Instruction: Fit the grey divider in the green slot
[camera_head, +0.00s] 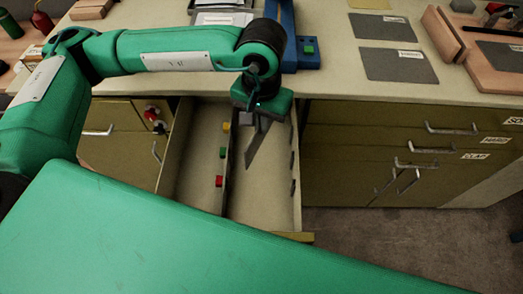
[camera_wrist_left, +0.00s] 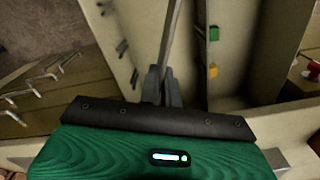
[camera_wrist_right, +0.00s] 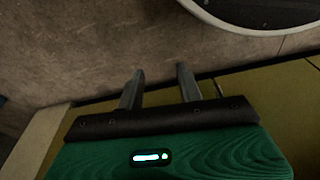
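The grey divider (camera_head: 254,147) hangs below my left gripper (camera_head: 259,116), tilted in the head view, over the right compartment of the open drawer (camera_head: 270,205). In the left wrist view, the fingers (camera_wrist_left: 161,86) are shut on the divider (camera_wrist_left: 169,38). A green marker (camera_head: 222,152) sits on the drawer's middle partition, between a yellow marker (camera_head: 226,127) and a red marker (camera_head: 218,181). Dark slot pieces (camera_head: 292,160) line the right inner wall. I cannot tell whether the divider touches any slot. My right gripper (camera_wrist_right: 159,88) is open and empty.
The worktop (camera_head: 335,85) above the drawer carries grey plates (camera_head: 397,65), a blue fixture (camera_head: 300,45) and wooden blocks (camera_head: 447,35). Closed cabinets with handles (camera_head: 450,129) stand at the right. The right wrist view shows bare floor (camera_wrist_right: 80,45) and a yellowish panel (camera_wrist_right: 285,95).

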